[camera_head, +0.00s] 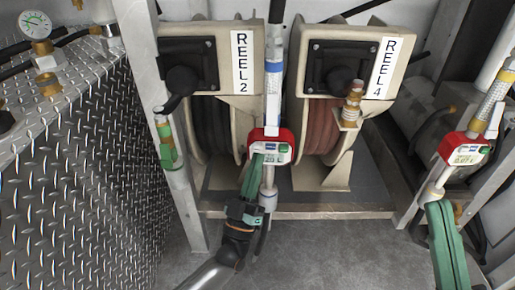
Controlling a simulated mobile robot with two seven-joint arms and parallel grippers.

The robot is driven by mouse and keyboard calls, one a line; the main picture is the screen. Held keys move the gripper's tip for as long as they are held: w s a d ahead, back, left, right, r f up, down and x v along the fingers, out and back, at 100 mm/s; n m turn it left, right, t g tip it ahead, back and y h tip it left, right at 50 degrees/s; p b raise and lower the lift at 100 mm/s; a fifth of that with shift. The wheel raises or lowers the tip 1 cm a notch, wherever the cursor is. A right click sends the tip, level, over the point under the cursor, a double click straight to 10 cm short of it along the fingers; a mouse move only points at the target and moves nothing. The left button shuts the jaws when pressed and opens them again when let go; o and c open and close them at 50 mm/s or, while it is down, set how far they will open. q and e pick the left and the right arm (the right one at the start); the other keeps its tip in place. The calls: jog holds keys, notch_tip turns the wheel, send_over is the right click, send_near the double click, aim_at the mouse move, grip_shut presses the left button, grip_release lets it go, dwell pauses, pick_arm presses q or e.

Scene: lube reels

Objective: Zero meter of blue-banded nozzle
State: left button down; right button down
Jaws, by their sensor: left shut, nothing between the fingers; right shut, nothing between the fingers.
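The blue-banded nozzle (274,85) stands upright between the two reels, with a blue band near its top.
A yellow-banded nozzle (493,96) with a red meter (463,150) stands at the right. Reel 2 (248,120) and Reel 4 (305,75) are behind. A green-banded nozzle (165,137) hangs by the left post. A diamond-plate cabinet (85,170) fills the left. The floor (330,250) is clear.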

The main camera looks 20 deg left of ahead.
pick_arm(q)
jog(key=shift+w, duration=0.1)
jog(key=shift+w+a, duration=0.1)
jog(key=shift+w, duration=0.2)
jog(key=shift+w+a+b, duration=0.2)
jog(key=shift+w+b, duration=0.3)
jog(key=shift+w, duration=0.15)
dwell(0.9)
jog(key=shift+s, duration=0.1)
jog(key=shift+s+d+p, duration=0.15)
jog(key=shift+s+p, duration=0.15)
jog(key=shift+s, duration=0.2)
jog(key=shift+s+d+p, duration=0.15)
jog(key=shift+s+p, duration=0.15)
jog(key=shift+s, duration=0.2)
jog(key=shift+s+d+p, duration=0.2)
jog(key=shift+s+p, duration=0.15)
jog(key=shift+s, duration=0.45)
jog(key=shift+s+d+p, duration=0.2)
jog(key=shift+s+p, duration=0.2)
jog(key=shift+s, duration=0.4)
jog(key=shift+s+d+p, duration=0.2)
jog(key=shift+s+p, duration=0.15)
jog(key=shift+s, duration=0.45)
